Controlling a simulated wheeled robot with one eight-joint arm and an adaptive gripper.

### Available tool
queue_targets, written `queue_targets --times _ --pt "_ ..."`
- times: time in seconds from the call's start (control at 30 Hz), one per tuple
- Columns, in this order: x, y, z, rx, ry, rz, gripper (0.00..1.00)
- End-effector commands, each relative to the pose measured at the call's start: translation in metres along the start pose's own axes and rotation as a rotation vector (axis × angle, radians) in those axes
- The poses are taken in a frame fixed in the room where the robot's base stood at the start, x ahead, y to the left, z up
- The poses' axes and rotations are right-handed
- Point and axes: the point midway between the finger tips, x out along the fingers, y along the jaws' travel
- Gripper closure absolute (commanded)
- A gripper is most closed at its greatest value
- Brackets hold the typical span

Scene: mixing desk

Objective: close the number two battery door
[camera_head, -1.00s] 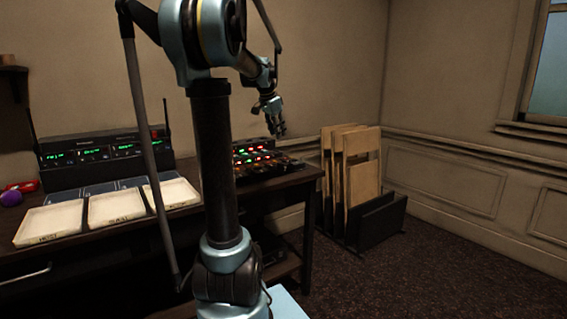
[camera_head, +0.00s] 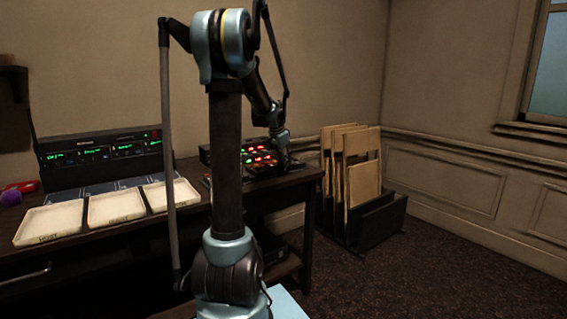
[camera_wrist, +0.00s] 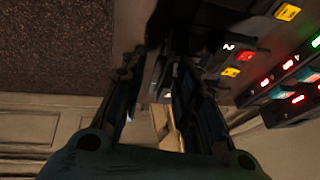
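The black console with red and green lights (camera_head: 258,155) stands at the right end of the desk. It also shows at the upper right of the wrist view (camera_wrist: 296,84), with yellow, white and red marked parts on its dark panel (camera_wrist: 243,56). I cannot tell which part is the number two battery door, or whether it is open. My gripper (camera_wrist: 152,62) is at the console's right side. Its two dark fingers are apart, with a gap between them and nothing seen held. The right finger is close to the console's dark parts; contact cannot be told.
Three pale trays (camera_head: 116,208) lie along the desk, before a black radio unit with green displays (camera_head: 105,153). A purple ball (camera_head: 12,198) is at the far left. A black rack with wooden boards (camera_head: 362,208) stands on the floor right of the desk.

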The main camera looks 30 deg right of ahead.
Motion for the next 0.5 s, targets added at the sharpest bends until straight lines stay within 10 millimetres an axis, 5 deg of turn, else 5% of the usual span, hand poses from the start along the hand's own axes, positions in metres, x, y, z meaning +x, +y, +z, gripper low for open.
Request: queue_targets --times 0.43,0.5 --pt "0.0096 0.0004 0.0002 0.0 0.0 0.0 0.71" --pt "0.0095 0.0004 0.0002 0.0 0.0 0.0 0.84"
